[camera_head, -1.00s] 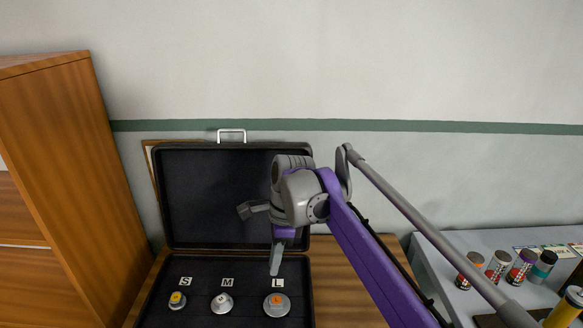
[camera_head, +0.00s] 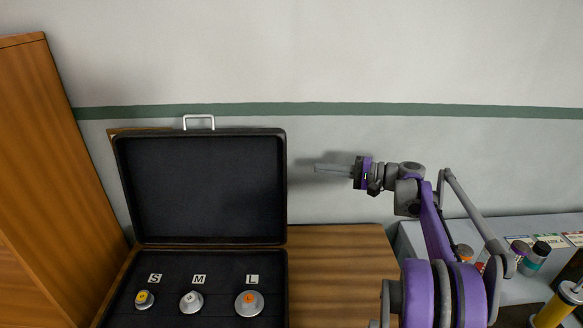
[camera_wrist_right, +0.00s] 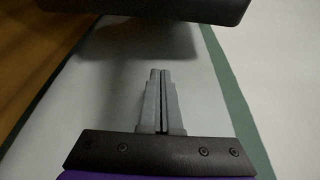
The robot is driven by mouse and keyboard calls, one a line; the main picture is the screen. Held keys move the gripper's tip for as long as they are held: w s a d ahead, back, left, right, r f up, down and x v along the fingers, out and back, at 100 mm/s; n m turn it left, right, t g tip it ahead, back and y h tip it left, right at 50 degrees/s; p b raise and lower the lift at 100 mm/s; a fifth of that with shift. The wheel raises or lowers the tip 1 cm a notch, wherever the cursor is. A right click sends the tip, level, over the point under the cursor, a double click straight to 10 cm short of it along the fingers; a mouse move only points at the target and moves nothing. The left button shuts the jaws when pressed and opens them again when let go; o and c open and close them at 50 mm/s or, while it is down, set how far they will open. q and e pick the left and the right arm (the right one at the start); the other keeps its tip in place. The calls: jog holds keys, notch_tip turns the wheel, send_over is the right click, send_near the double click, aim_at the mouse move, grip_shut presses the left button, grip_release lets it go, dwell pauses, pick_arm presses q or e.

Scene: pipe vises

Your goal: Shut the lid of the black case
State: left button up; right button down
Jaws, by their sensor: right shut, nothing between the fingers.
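The black case (camera_head: 270,277) stands open on a wooden table. Its lid (camera_head: 200,190) is upright at the back, with a light metal handle (camera_head: 199,117) on its top edge. My right gripper (camera_head: 318,167) is just right of the lid near its upper part, apart from it, pointing left. It is shut and empty. In the right wrist view the shut fingers (camera_wrist_right: 160,75) point toward a dark edge (camera_wrist_right: 150,12), which looks like the lid. My left gripper is not in view.
Three round knobbed pieces (camera_head: 191,301) sit in the case base under labels S, M and L. The wooden table (camera_head: 340,260) is bare right of the case. A grey bench (camera_head: 410,235) with several cylinders is at right. A wooden cabinet (camera_head: 50,150) stands at left.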

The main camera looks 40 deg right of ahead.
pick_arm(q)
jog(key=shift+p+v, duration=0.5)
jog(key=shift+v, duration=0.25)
pick_arm(e)
jog(key=w+a, duration=0.3)
jog(key=a, duration=0.5)
jog(key=shift+r, duration=0.25)
jog(key=shift+w+a, duration=0.1)
